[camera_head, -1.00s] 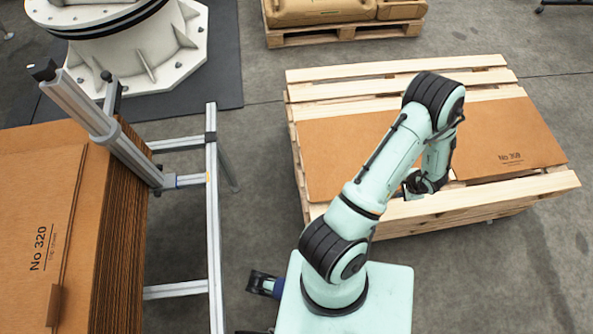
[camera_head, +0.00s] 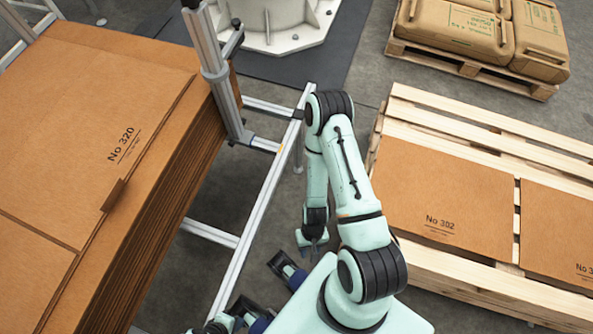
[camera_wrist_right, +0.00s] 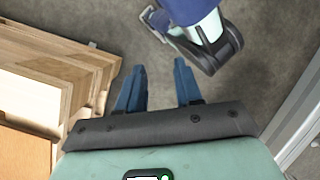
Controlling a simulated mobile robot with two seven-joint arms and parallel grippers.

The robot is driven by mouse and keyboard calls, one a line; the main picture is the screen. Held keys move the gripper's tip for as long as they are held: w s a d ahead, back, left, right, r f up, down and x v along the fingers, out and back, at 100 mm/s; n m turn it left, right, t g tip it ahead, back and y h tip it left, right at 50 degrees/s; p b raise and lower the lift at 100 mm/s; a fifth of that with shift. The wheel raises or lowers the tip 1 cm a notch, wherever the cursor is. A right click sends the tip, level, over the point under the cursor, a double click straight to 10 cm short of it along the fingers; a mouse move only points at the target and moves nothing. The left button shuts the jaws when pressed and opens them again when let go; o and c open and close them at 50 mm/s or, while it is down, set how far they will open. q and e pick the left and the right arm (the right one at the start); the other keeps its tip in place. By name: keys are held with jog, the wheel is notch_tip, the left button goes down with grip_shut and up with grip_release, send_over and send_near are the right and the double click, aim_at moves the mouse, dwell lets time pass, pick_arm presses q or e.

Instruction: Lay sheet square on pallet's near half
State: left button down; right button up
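A stack of brown cardboard sheets (camera_head: 95,130), the top one marked No 320, fills the left of the head view. The wooden pallet (camera_head: 470,125) stands at the right. A sheet (camera_head: 440,190) marked No 302 lies flat on it, with another sheet (camera_head: 560,235) beside it, cut off by the frame; a narrow slat gap separates them. My right gripper (camera_head: 311,246) hangs over the floor between stack and pallet; in the right wrist view its blue fingers (camera_wrist_right: 160,85) are apart and empty. My left gripper (camera_head: 243,314) is low beside my base, partly hidden; its opening is unclear.
A metal frame (camera_head: 262,215) with an upright post (camera_head: 212,70) stands along the stack's right side. Behind are a white round machine base (camera_head: 275,25) and a pallet of brown sacks (camera_head: 455,30). Bare floor separates the frame and the pallet.

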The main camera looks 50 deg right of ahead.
jog(key=w+a+r+n+t, duration=0.1)
jog(key=w+a+n, duration=0.2)
jog(key=a, duration=0.3)
jog(key=shift+a+r+n, duration=0.2)
jog(key=shift+a+n, duration=0.1)
jog(key=shift+a, duration=0.1)
